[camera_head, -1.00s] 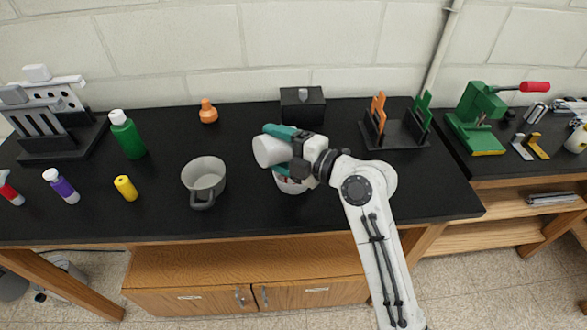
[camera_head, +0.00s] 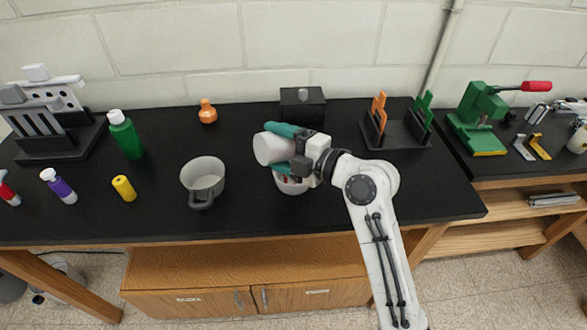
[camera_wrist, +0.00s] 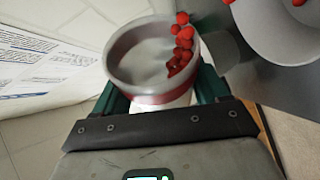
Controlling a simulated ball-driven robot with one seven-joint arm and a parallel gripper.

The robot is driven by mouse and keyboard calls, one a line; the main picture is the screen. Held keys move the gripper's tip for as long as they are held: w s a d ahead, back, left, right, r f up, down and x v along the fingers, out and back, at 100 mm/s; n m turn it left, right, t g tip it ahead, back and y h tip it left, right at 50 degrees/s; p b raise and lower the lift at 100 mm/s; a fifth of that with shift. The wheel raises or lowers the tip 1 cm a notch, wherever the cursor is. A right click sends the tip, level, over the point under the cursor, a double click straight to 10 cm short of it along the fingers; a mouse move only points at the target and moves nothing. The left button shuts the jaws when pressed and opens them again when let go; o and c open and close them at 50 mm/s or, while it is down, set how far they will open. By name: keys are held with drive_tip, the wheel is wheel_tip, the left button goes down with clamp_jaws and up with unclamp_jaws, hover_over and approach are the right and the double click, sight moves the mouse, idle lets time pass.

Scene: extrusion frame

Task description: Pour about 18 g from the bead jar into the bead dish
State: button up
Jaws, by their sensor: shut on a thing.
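My gripper (camera_head: 283,150), with teal fingers, is shut on the bead jar (camera_head: 267,149), a pale cup. The jar lies tipped well over, its mouth facing left in the head view. In the wrist view the jar (camera_wrist: 140,70) is between the fingers (camera_wrist: 162,92), and red beads (camera_wrist: 182,45) lie along one side of it up to the rim. The bead dish (camera_head: 291,187), a white bowl, stands on the table below the jar, partly hidden by my gripper. In the wrist view the dish (camera_wrist: 280,40) is at top right, with a few red beads in sight.
A grey mug (camera_head: 203,180) stands left of the dish on the black table (camera_head: 250,222). A black box (camera_head: 302,106) stands behind my gripper. An orange and green rack (camera_head: 397,128) is to the right.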

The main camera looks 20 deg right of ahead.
drive_tip(key=shift+r, duration=0.15)
drive_tip(key=shift+a+r+n+p, duration=0.2)
drive_tip(key=shift+n+p, duration=0.1)
drive_tip(key=shift+p, duration=0.75)
drive_tip(key=p, duration=0.1)
drive_tip(key=n+g+h+p, duration=0.1)
drive_tip(key=p, duration=0.1)
drive_tip(key=shift+s+a+f+n, duration=0.1)
drive_tip(key=shift+a+f+n, duration=0.2)
drive_tip(key=shift+f, duration=0.05)
drive_tip(key=p, duration=0.1)
drive_tip(key=f+n+h+p, duration=0.1)
drive_tip(key=p, duration=0.1)
drive_tip(key=shift+a+f+n, duration=0.15)
drive_tip(key=shift+a+n, duration=0.1)
drive_tip(key=shift+n, duration=0.05)
drive_tip(key=shift+f+b, duration=0.3)
drive_tip(key=shift+f, duration=0.1)
drive_tip(key=shift+a+n+p, duration=0.1)
drive_tip(key=shift+n+p, duration=0.2)
drive_tip(key=shift+p, duration=0.15)
